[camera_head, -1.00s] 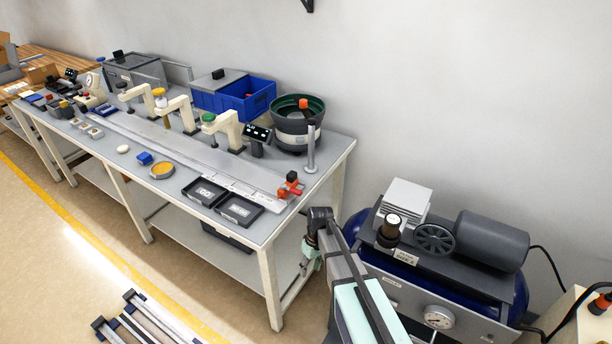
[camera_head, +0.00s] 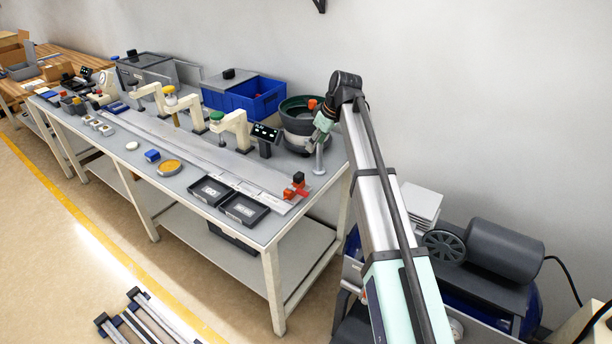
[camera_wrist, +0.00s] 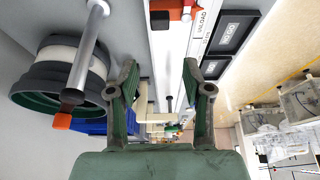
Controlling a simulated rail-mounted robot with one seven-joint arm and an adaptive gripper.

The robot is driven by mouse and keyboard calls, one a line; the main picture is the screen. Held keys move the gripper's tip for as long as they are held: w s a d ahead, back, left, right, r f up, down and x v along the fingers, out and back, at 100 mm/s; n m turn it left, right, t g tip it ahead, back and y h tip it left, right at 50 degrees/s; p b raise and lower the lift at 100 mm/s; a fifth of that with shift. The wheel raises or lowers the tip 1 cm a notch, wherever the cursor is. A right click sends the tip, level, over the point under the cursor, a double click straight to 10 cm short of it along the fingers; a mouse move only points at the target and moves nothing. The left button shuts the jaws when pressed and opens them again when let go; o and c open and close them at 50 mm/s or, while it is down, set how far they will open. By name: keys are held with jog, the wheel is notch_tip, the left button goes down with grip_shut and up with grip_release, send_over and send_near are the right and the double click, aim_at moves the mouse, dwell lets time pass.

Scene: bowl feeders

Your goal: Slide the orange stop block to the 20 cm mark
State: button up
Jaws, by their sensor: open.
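The orange stop block (camera_head: 297,185), orange-red with a dark top, sits at the near right end of the long grey rail (camera_head: 205,150) on the bench. In the wrist view an orange part of it (camera_wrist: 176,12) shows at the top edge, cut off by the frame. My gripper (camera_head: 323,122) is above the bench's right end, in front of the bowl feeder and up and right of the block. In the wrist view my gripper (camera_wrist: 160,80) has its two dark fingers spread apart, with nothing held between them.
The green-lined bowl feeder (camera_head: 297,128) and a silver post (camera_head: 319,160) stand close to my gripper. Two black trays (camera_head: 245,209) lie in front of the rail. Cream arms (camera_head: 235,125) overhang the rail further left. A compressor (camera_head: 495,250) stands right of the bench.

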aim_at(299, 175)
jog(key=p+x, duration=0.3)
jog(key=x, duration=1.4)
jog(key=shift+w+a+f, duration=0.1)
jog(key=shift+a, duration=0.05)
jog(key=shift+c, duration=0.4)
grip_shut()
